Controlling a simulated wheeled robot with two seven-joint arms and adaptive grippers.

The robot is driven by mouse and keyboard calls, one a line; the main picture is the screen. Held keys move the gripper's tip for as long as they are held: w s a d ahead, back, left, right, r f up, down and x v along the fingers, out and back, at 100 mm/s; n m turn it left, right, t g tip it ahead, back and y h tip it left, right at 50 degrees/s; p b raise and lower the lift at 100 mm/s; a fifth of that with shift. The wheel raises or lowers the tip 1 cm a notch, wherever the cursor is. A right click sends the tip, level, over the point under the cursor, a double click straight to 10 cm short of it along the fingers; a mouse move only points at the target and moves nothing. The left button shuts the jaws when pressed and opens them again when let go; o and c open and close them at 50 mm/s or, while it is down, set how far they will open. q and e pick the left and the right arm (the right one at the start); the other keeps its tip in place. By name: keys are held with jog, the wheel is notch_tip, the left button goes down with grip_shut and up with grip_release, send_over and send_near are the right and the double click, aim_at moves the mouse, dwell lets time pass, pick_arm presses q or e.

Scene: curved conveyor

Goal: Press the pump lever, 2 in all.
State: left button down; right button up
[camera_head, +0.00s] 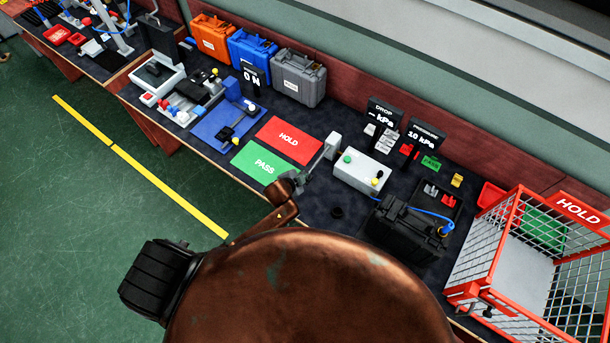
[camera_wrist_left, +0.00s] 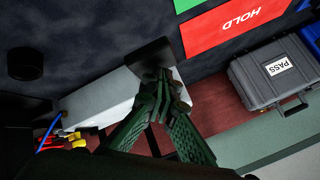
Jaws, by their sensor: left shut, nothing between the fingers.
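The pump box (camera_head: 362,171) is a pale box with a green and a yellow knob, on the dark bench mat. An upright grey-white paddle, apparently the pump lever (camera_head: 333,145), stands at its left end. My left gripper (camera_head: 316,165) comes in at the paddle's near side, shut and empty. In the left wrist view, the shut green-lit fingertips (camera_wrist_left: 161,76) overlap the edge of the dark-looking paddle (camera_wrist_left: 153,53), with the pump box (camera_wrist_left: 105,101) to the left. I cannot tell whether they touch. My right gripper is not in view.
A black case (camera_head: 405,228) with a blue hose stands right of the pump box. Two readout signs (camera_head: 424,137) stand behind, one reading 10 kPa. A red wire crate (camera_head: 495,245) is at right. Green PASS (camera_head: 263,162) and red HOLD (camera_head: 289,140) mats lie left.

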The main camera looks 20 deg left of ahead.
pick_arm(q)
jog(key=shift+f+b, duration=0.45)
jog(key=shift+f, duration=0.5)
dwell(0.6)
jog(key=shift+r, duration=0.1)
dwell(0.4)
jog(key=shift+r+p, duration=2.35)
jog(key=shift+p, duration=0.15)
jog(key=shift+r, duration=0.1)
notch_tip(320, 180, up, 3)
jog(key=p, duration=0.3)
jog(key=shift+r+p, duration=0.8)
jog(key=shift+r, duration=0.1)
jog(key=shift+s, duration=0.1)
